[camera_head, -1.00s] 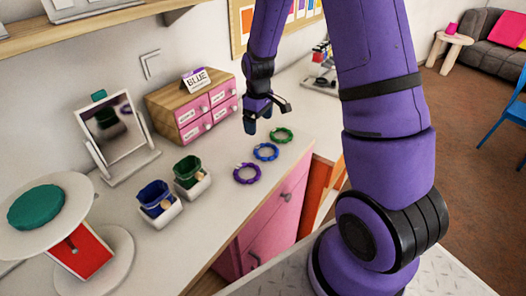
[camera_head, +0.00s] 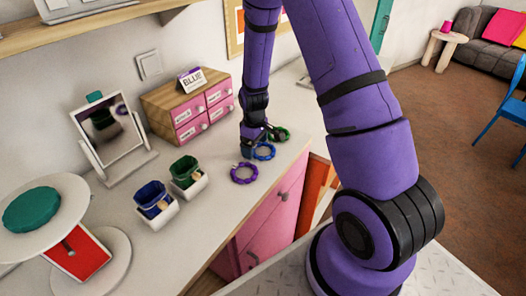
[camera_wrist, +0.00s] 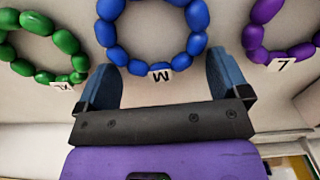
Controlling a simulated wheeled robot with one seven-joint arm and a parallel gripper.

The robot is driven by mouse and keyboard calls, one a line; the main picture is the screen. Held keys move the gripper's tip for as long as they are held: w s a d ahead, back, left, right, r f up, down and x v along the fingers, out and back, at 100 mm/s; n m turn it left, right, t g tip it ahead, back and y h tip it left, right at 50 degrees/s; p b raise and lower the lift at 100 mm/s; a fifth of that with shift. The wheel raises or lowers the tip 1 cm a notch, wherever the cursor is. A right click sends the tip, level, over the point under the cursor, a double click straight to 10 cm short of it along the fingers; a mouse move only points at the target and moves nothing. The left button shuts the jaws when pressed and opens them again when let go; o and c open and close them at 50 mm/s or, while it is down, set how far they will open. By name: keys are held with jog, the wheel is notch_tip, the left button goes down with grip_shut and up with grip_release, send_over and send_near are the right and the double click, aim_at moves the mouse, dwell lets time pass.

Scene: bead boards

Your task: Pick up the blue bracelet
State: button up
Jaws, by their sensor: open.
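The blue bracelet (camera_head: 264,152), a ring of blue beads, lies flat on the counter between the green bracelet (camera_head: 280,134) and the purple bracelet (camera_head: 244,174). In the wrist view the blue bracelet (camera_wrist: 153,72) is at the top centre, with a white letter tile on its near side. My gripper (camera_wrist: 164,80) is open and empty.
The green bracelet (camera_wrist: 45,50) and purple bracelet (camera_wrist: 280,45) lie close on either side. A pink-drawer box (camera_head: 200,115) with a BLUE sign, a mirror (camera_head: 105,130) and blue and green bead cups (camera_head: 152,197) stand on the counter. The counter's front edge is near.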

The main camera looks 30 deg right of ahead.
jog(key=shift+c, duration=0.2)
jog(key=c, duration=0.5)
jog(key=shift+r, duration=0.15)
